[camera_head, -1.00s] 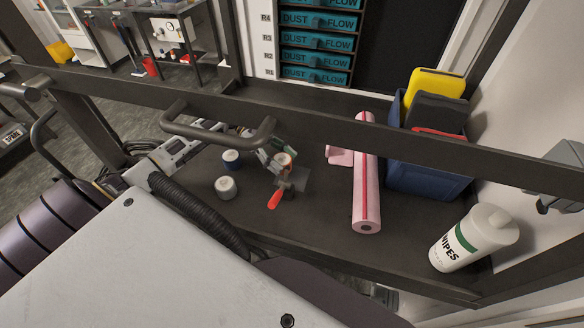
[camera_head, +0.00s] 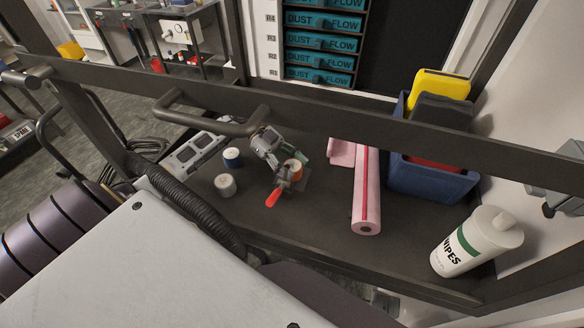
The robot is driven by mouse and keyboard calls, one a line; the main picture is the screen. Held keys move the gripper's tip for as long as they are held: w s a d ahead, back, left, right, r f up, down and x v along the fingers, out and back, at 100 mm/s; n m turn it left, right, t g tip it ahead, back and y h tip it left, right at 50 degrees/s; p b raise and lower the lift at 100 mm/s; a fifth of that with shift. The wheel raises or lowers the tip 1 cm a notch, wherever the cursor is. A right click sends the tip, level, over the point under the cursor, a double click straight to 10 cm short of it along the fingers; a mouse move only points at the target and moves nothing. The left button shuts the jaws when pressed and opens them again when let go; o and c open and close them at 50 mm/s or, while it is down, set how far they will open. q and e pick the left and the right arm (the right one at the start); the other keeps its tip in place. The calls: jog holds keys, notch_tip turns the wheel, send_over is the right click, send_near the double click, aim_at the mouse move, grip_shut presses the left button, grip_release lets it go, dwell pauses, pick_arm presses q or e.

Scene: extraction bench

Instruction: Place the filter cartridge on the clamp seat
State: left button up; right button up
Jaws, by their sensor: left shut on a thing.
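The filter cartridge (camera_head: 294,170), an orange cylinder with a pale top, stands at the middle of the bench, by the clamp. My left gripper (camera_head: 290,162) is shut on it, with its grey body above and to the left. The clamp's red handle (camera_head: 272,198) points toward the front, with grey metal parts behind it. The dark grey clamp base (camera_head: 303,181) shows just right of the cartridge. The seat is hidden, so I cannot tell whether the cartridge touches it. My right gripper is not seen.
A blue white-topped cylinder (camera_head: 232,157) and a whitish one (camera_head: 225,185) stand to the left.

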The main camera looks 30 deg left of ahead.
aim_at(286, 162)
pick_arm(q)
jog(key=shift+f, duration=0.2)
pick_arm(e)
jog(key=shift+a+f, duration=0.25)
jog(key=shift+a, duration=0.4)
pick_arm(q)
jog(key=shift+f, duration=0.1)
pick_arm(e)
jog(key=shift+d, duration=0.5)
pick_arm(q)
jog(key=o, duration=0.8)
jog(key=shift+b+v, duration=0.85)
jog(key=shift+v, duration=2.8)
jog(key=shift+a, duration=0.1)
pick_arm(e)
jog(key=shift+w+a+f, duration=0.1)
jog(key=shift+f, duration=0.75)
